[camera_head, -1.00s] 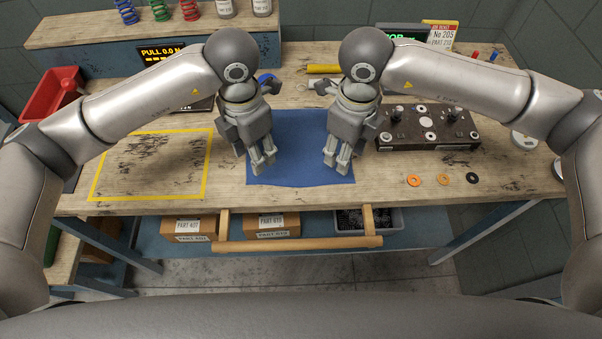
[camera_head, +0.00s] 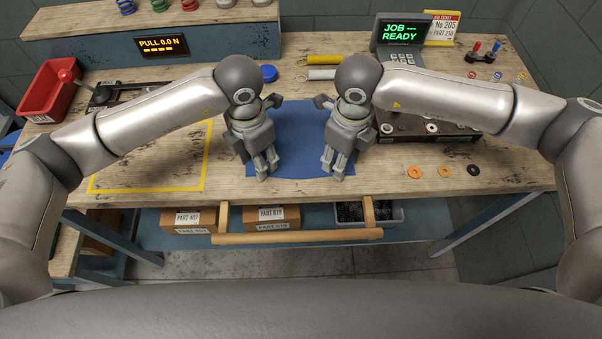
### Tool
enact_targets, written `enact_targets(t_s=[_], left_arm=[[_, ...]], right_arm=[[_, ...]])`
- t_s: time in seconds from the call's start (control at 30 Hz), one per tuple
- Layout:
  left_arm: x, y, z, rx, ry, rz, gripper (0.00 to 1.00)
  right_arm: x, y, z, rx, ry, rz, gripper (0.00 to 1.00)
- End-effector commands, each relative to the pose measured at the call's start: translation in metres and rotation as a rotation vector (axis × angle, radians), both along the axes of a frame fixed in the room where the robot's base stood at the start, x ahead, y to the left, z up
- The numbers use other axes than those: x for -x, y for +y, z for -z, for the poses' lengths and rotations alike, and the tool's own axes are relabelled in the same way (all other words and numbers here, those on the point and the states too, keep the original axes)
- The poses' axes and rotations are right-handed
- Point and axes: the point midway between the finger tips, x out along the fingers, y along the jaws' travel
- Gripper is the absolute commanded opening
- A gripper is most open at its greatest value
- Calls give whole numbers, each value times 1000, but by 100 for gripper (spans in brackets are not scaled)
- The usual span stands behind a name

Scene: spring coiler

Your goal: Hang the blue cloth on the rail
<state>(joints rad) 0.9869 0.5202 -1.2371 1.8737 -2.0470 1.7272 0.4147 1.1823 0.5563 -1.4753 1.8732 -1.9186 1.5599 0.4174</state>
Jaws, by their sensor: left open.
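The blue cloth (camera_head: 300,140) lies flat on the wooden workbench, near its front edge. The wooden rail (camera_head: 297,237) runs along the front of the bench, below the top, held on two wooden arms; it is bare. My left gripper (camera_head: 265,178) is open and points down over the cloth's left edge. My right gripper (camera_head: 335,177) points down over the cloth's right edge; its fingers look slightly apart, but I cannot tell whether it is open. The grippers and hands hide the side edges of the cloth.
A yellow taped outline (camera_head: 150,190) marks clear bench to the left. A dark fixture block (camera_head: 425,130) stands right of the cloth, with loose rings, one an orange ring (camera_head: 414,172), before it. A red bin (camera_head: 50,92) stands far left. Boxes (camera_head: 190,219) sit on the shelf behind the rail.

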Motion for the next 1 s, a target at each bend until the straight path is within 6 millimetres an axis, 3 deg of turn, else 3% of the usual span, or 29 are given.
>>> enact_targets(t_s=[0.6, 1.0], left_arm=[[0, 0, 2, -1, 1, 0, 0], [0, 1, 3, -4, 2, -1, 0]], right_arm=[[1, -1, 3, 2, 3, 0, 0], [1, -2, 3, 5, 3, 2, 0]])
